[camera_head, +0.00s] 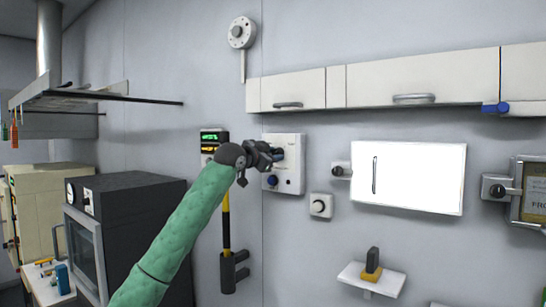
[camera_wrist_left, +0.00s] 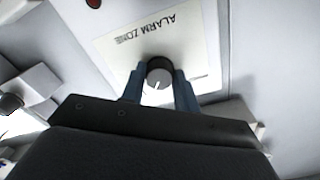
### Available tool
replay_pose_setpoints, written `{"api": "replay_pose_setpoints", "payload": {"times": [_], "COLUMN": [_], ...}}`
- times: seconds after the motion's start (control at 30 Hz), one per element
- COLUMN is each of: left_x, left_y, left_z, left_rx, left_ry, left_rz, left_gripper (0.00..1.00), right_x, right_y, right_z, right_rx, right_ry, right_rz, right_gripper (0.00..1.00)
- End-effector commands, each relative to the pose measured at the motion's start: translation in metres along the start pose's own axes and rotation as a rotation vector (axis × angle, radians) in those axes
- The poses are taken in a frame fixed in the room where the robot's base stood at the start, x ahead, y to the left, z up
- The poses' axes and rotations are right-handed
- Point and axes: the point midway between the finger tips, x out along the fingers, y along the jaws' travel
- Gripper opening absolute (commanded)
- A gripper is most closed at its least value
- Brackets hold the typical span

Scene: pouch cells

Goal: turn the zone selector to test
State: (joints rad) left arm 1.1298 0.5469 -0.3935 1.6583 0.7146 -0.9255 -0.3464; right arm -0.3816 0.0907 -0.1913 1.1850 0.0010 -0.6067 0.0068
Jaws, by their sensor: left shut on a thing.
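The zone selector is a dark round knob (camera_wrist_left: 159,76) with a pale face and a short white mark, on a white panel (camera_wrist_left: 200,52) lettered "ALARM ZONE", upside down in the left wrist view. The mark points toward the bottom of that view, slightly left. No position labels can be read. My left gripper (camera_wrist_left: 159,92) has its blue fingers on both sides of the knob and is shut on it. In the head view my left gripper (camera_head: 276,154) is at the wall panel (camera_head: 291,184) and hides the knob. My right gripper is not in view.
A blue knob (camera_head: 272,181) sits low on the panel. A small white dial box (camera_head: 321,205) is right of it, and a lit display (camera_head: 212,138) left. White cabinets (camera_head: 375,88) hang above. A black oven (camera_head: 130,225) stands left, and a small shelf (camera_head: 371,278) below right.

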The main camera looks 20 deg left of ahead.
Motion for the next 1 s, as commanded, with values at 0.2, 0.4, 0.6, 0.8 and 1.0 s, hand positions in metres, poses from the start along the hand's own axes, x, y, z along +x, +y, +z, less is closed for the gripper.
{"api": "replay_pose_setpoints", "payload": {"times": [0.2, 0.4, 0.6, 0.8, 1.0], "left_x": [0.0001, 0.0003, 0.0003, 0.0003, 0.0002], "left_y": [0.0005, 0.0009, 0.0010, 0.0009, 0.0005], "left_z": [0.0009, 0.0010, 0.0008, 0.0006, 0.0001], "left_rx": [0.060, 0.074, 0.075, 0.074, 0.074], "left_ry": [-0.002, -0.002, -0.002, -0.001, 0.000], "left_rz": [0.001, 0.001, 0.001, 0.001, 0.001], "left_gripper": [0.08, 0.08, 0.08, 0.50, 0.52], "right_x": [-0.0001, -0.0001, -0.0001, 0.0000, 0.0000], "right_y": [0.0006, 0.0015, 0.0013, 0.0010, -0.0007], "right_z": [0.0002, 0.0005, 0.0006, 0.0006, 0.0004], "right_rx": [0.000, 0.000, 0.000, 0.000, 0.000], "right_ry": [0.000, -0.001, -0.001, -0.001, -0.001], "right_rz": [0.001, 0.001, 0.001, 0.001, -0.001], "right_gripper": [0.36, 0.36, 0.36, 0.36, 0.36]}}
